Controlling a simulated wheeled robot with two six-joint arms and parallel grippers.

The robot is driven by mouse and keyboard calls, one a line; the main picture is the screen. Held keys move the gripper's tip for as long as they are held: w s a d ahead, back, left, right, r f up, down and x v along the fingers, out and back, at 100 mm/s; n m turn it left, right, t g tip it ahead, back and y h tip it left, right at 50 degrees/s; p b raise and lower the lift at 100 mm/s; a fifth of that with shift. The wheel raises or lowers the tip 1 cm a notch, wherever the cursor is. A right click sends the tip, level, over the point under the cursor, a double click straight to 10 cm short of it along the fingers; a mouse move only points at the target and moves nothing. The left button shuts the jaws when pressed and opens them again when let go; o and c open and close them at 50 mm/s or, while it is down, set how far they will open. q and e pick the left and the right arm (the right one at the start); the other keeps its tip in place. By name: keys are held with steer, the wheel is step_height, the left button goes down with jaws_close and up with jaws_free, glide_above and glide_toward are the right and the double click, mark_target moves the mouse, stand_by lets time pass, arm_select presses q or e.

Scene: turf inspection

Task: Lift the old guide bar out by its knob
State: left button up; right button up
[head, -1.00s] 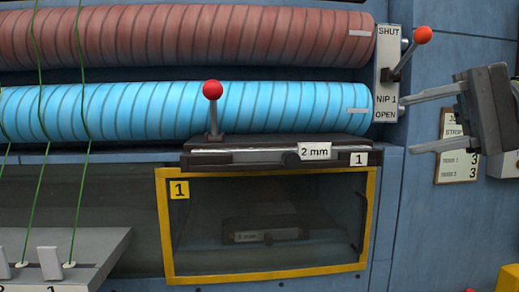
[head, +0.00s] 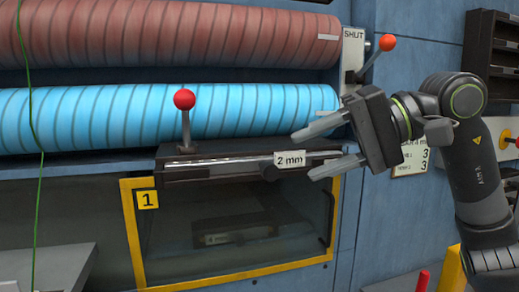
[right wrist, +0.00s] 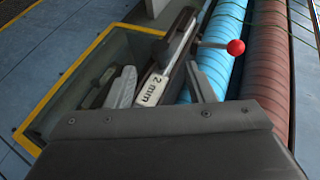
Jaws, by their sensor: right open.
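The old guide bar (head: 225,168) is a pale strip lying in a dark holder (head: 170,163) below the blue roller. It has a small dark knob (head: 270,173) on its front, beside a white "2 mm" tag (head: 290,159). A red-ball lever (head: 184,101) stands upright at the holder's left end. My right gripper (head: 305,155) is open and empty at the right end of the bar, right of the knob and apart from it. In the right wrist view, the tag (right wrist: 150,91) shows between my open fingers (right wrist: 160,67). My left gripper is out of view.
A yellow-framed bin (head: 128,223) marked 1 lies below, with another bar (head: 235,237) inside. The blue roller (head: 120,118) and brown roller (head: 150,40) are close above. An orange-ball lever (head: 387,43) rises behind my gripper.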

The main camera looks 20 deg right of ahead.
mark_target(285, 163)
steer(key=p+x, duration=0.3)
steer(key=x, duration=0.1)
steer(key=shift+a+r, duration=0.15)
steer(key=shift+a, duration=0.1)
steer(key=shift+w+a+f+p, duration=0.2)
steer(key=shift+a+f+p, duration=0.15)
steer(key=shift+a+p, duration=0.1)
steer(key=shift+d, duration=0.1)
jaws_close()
